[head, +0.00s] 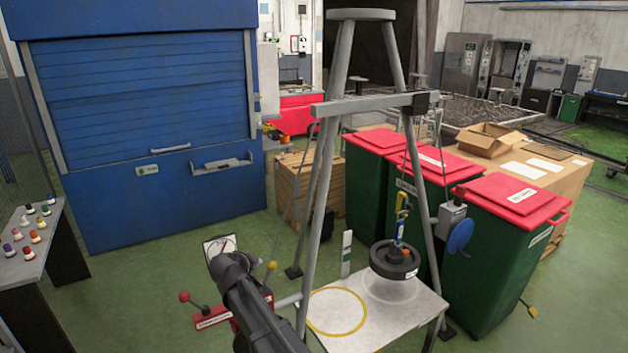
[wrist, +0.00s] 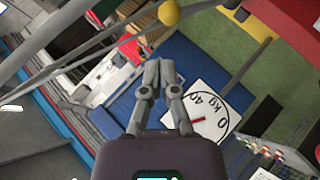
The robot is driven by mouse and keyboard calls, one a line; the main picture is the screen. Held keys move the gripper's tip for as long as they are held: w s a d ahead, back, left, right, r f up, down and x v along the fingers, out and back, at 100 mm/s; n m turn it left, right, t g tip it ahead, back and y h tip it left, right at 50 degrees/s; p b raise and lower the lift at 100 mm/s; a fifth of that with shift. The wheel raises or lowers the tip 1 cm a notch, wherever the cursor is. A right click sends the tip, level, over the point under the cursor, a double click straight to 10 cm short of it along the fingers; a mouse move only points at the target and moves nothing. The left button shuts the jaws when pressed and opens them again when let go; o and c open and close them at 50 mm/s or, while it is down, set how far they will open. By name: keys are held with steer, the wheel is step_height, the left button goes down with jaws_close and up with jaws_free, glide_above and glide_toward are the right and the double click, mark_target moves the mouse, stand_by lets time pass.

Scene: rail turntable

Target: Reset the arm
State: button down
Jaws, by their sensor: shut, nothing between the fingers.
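My arm (head: 258,305) reaches up from the bottom of the head view, with its dark end in front of the metal tripod frame, near a white dial. I cannot make out the fingers there. In the wrist view my gripper (wrist: 158,68) shows its two grey fingers together at the tips, with nothing between them. The white dial (wrist: 205,112) marked "0", "kg" and "40" with a red needle lies behind and right of the fingers in that view. It also shows in the head view (head: 219,243).
The tripod (head: 325,170) stands close right of my arm. A black weight (head: 393,262) hangs over a white platform (head: 375,315) with a yellow ring. Green bins (head: 490,255) stand right, a blue shutter cabinet (head: 160,190) behind. Green floor is open left of the levers.

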steer(key=s+d+f+m+g, duration=0.2)
steer(key=d, duration=0.6)
steer(key=s+d+f+m+g+h, duration=0.1)
steer(key=s+d+g, duration=0.1)
steer(key=d, duration=0.7)
steer(key=s+d+f+m+g, duration=0.1)
steer(key=d+f+m+g, duration=0.1)
steer(key=d, duration=0.6)
steer(key=s+d+f+m+g+y, duration=0.2)
steer(key=s+d+m+g+y, duration=0.1)
steer(key=s+d, duration=1.2)
steer(key=shift+d+f+m+g, duration=0.4)
steer(key=shift+d+m+g, duration=0.1)
steer(key=shift+m+g, duration=0.35)
